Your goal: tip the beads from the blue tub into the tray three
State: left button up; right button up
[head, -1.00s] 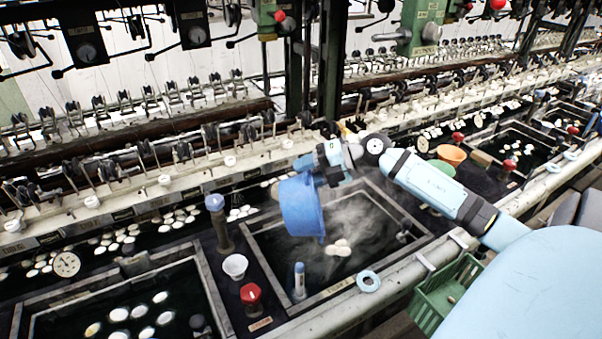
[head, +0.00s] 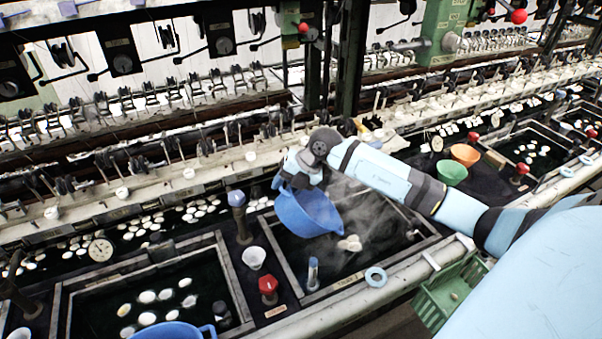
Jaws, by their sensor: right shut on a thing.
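The blue tub (head: 308,213) hangs from my right gripper (head: 284,182), which is shut on it at its upper left rim. The tub is somewhat tilted and is held above a dark water basin (head: 262,262) with steam over it. Its inside is mostly turned from view, and I cannot make out beads. Several pale oval pieces (head: 350,243) lie in that basin, just right of the tub. My left gripper is not in view.
Another blue container (head: 168,331) with a handle is cut off at the bottom edge. Green (head: 451,172) and orange (head: 465,154) bowls stand right. Machinery lines the back.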

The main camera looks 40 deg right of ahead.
jog(key=w+a+g+h+p, duration=0.1)
jog(key=w+a+f+g+h+p, duration=0.1)
jog(key=p, duration=0.1)
jog(key=shift+w+a+f+h, duration=0.15)
jog(key=shift+f+h, duration=0.1)
jog(key=shift+h, duration=0.15)
jog(key=f+g+h, duration=0.1)
jog(key=w+a+f+g+h, duration=0.1)
jog(key=f, duration=0.1)
jog(key=a+f+g+h, duration=0.1)
jog(key=g+h, duration=0.1)
jog(key=shift+w+f, duration=0.2)
jog(key=shift+w, duration=0.05)
